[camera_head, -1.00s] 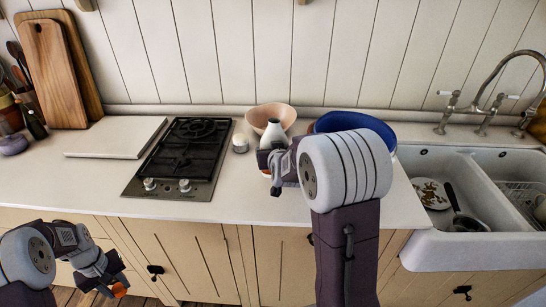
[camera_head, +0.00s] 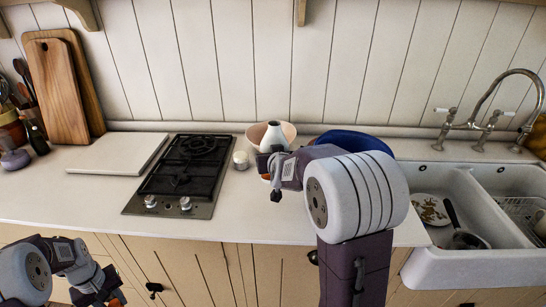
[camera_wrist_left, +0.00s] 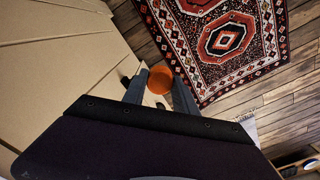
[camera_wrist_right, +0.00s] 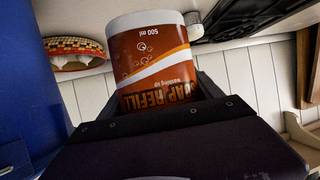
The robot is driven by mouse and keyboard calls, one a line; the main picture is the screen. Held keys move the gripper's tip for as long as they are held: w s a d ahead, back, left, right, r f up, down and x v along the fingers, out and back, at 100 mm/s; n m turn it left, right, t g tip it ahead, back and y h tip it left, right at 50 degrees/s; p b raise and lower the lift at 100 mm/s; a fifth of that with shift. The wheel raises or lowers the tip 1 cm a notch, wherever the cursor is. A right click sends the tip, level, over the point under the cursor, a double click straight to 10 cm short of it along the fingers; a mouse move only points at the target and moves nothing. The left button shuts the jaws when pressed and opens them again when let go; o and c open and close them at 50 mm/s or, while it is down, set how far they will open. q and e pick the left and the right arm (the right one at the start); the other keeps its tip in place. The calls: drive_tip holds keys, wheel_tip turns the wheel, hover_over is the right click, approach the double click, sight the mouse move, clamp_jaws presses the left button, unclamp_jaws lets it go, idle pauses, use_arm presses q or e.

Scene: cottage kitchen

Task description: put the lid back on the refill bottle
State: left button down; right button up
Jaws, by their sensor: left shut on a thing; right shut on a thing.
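The refill bottle (camera_head: 272,137) has a white conical neck with an open-looking top. In the right wrist view its orange label reads "SOAP REFILL" (camera_wrist_right: 152,62). My right gripper (camera_head: 277,175) is shut around its body, and the bottle looks upright. I cannot tell whether its base touches the counter. My left gripper (camera_head: 112,296), low at the left in front of the cabinets, is shut on the round orange lid (camera_wrist_left: 160,80). The lid is mostly hidden in the head view. Lid and bottle are well apart.
A small white jar (camera_head: 240,160) and the hob (camera_head: 180,175) are to the left. The sink (camera_head: 455,268) is at the right. The front counter strip is clear.

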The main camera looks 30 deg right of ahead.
drive_tip(key=o, duration=0.8)
drive_tip(key=c, duration=1)
